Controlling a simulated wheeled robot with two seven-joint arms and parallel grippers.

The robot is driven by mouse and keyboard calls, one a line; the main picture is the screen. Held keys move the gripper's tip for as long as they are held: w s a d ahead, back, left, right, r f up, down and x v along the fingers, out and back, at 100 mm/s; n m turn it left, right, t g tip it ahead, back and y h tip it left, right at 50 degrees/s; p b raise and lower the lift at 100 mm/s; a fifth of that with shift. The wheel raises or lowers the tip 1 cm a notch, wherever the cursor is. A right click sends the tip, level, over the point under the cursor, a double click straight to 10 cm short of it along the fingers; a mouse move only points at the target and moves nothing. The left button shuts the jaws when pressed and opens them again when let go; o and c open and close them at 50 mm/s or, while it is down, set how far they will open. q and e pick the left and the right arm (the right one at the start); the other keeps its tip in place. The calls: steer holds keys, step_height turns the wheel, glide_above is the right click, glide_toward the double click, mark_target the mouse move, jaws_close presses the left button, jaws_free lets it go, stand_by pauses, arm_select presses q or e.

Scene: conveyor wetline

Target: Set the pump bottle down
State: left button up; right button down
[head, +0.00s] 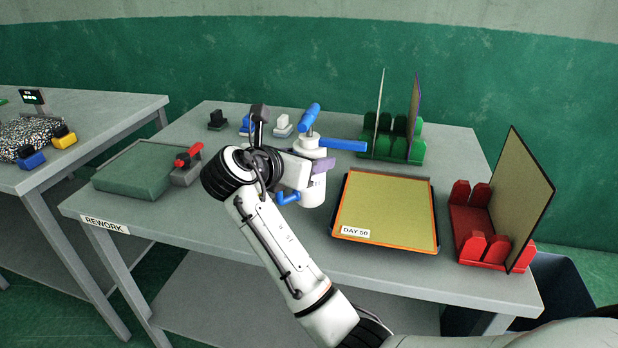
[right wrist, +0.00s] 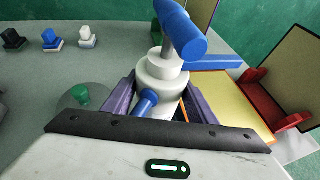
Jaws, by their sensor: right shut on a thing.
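The pump bottle (head: 313,188) is white with a blue pump head (head: 309,117). It stands roughly upright over the middle of the rework table (head: 230,235), just left of the tray. My right gripper (head: 306,166) is shut on its body; one purple finger shows at its right side. In the right wrist view the bottle (right wrist: 163,80) sits between both purple fingers (right wrist: 160,104). Its base is hidden there, and I cannot tell whether it touches the table. My left gripper is not in view.
A black tray with an orange-edged panel (head: 385,212) lies close right of the bottle. A green rack (head: 420,150) stands behind and a red rack (head: 470,222) at the right. Small blocks (head: 283,124) line the back.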

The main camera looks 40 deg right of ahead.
step_height(320, 180, down, 4)
steer(key=shift+r, duration=0.25)
steer(key=c, duration=0.8)
jaws_free()
steer(key=shift+f, duration=0.15)
steer(key=shift+o, duration=0.2)
steer(key=shift+s+a+r, duration=0.1)
steer(key=shift+a+r, duration=0.05)
steer(key=shift+r, duration=0.05)
steer(key=v, duration=1.1)
steer(key=shift+s+a, duration=0.2)
steer(key=shift+a, duration=0.1)
steer(key=shift+r, duration=0.1)
